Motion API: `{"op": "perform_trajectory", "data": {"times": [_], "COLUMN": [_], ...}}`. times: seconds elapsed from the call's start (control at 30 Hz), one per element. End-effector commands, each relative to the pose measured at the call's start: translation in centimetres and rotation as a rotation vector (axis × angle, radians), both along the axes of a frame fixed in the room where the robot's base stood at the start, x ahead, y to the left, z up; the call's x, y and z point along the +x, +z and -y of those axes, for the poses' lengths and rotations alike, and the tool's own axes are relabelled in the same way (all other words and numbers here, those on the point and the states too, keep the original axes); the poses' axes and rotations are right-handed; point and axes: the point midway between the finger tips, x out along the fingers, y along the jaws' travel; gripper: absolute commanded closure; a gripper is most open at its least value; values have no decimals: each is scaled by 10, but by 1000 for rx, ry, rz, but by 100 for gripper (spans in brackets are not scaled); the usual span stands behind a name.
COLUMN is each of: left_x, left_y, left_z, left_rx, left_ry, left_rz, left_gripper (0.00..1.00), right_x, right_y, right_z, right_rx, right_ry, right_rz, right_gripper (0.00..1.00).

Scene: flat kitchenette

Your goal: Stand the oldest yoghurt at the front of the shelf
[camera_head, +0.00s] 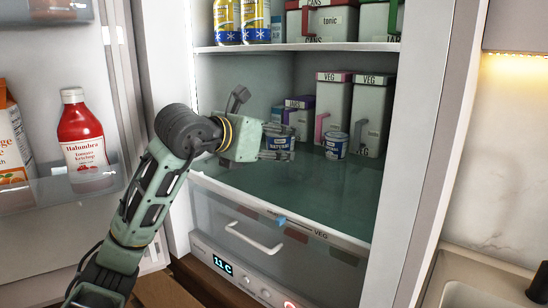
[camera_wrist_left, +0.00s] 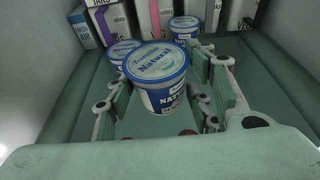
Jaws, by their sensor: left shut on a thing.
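My left gripper (camera_head: 276,152) reaches into the fridge from the left, above the glass shelf (camera_head: 345,196). It is shut on a white and blue yoghurt tub (camera_head: 281,139), which looks upright, perhaps slightly tilted. In the left wrist view the held yoghurt tub (camera_wrist_left: 162,84) is between the two fingers, its lid lettering facing up. A second yoghurt tub (camera_head: 335,145) stands on the shelf to the right. The left wrist view shows that tub behind (camera_wrist_left: 184,27) and a third tub (camera_wrist_left: 121,51) at back left. No date is readable. My right gripper is not in view.
Tall VEG boxes (camera_head: 333,105) and smaller boxes (camera_head: 299,117) stand at the back of the shelf. An upper shelf (camera_head: 300,46) is close above. The open door holds a ketchup bottle (camera_head: 82,142). The front of the glass shelf is clear.

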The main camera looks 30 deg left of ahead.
Motion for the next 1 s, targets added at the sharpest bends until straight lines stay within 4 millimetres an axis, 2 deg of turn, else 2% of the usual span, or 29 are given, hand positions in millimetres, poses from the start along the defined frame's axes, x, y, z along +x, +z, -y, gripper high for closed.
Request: {"op": "perform_trajectory", "data": {"times": [0.13,0.4,0.87,0.9,1.0], "left_x": [0,0,0,0,0], "left_y": [-8,-38,-45,-44,-44], "left_z": [-2,-2,-2,-2,-2], "left_rx": [-2,-1,0,-1,-1], "left_ry": [-2,-2,-1,-1,-1], "left_rz": [0,-1,2,1,0], "left_gripper": [82,82,82,48,39], "right_x": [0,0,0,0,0], "right_y": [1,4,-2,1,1], "right_z": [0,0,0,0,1], "right_rx": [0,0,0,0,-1], "right_ry": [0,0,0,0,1], "right_rz": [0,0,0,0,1], "right_gripper": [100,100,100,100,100]}}
